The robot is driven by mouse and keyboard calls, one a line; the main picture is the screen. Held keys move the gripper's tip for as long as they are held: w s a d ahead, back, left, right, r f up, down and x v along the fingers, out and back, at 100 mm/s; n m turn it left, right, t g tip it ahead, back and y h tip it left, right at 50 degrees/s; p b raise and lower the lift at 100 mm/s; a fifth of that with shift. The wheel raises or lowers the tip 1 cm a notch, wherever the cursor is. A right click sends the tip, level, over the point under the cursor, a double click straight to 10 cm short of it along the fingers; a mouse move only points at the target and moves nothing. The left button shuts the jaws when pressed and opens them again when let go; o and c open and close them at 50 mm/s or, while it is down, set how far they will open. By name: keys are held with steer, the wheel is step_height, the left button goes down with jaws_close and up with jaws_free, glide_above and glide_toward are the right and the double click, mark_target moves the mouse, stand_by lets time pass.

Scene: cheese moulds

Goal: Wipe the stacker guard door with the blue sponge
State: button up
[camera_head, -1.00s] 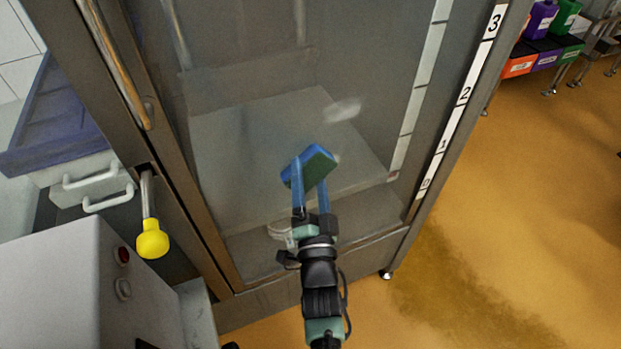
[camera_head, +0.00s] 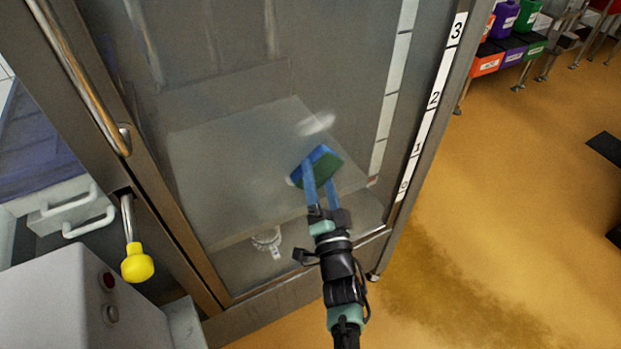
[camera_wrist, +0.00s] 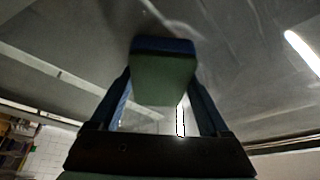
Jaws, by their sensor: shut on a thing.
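My gripper (camera_head: 321,182) is shut on the blue sponge (camera_head: 318,154), which has a green pad on one side. In the wrist view the sponge (camera_wrist: 163,75) sits between the two blue fingers, its blue edge towards the door. The stacker guard door (camera_head: 215,110) is a tall, clear panel in a steel frame. The sponge is at the lower right part of the panel; I cannot tell whether it touches it. A whitish smear (camera_head: 316,124) shows on the panel just above the sponge. Faint streaks show on the panel in the wrist view (camera_wrist: 225,45).
A long steel handle (camera_head: 85,80) runs down the door's left side. A yellow-knobbed lever (camera_head: 137,262) sticks out below it, near a grey box (camera_head: 60,305). A numbered strip (camera_head: 431,110) lines the right post. Open orange floor (camera_head: 510,210) lies at right.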

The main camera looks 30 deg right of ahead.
mark_target(337, 159)
steer(key=shift+d, duration=1.2)
steer(key=shift+d+f, duration=0.1)
steer(key=shift+d, duration=0.65)
steer(key=r+p, duration=0.3)
steer(key=shift+w+d+r, duration=0.15)
steer(key=shift+w+r, duration=0.05)
steer(key=shift+s+a+f+b, duration=0.1)
steer(key=shift+a+b, duration=0.1)
steer(key=shift+a, duration=1.5)
steer(key=shift+s+a+f+b, duration=0.1)
steer(key=shift+a+b, duration=0.1)
steer(key=shift+a, duration=1.5)
steer(key=shift+s+a+f+b, duration=0.1)
steer(key=shift+a+b, duration=0.1)
steer(key=shift+a, duration=1.5)
steer(key=shift+a+r, duration=0.2)
steer(key=shift+a, duration=0.1)
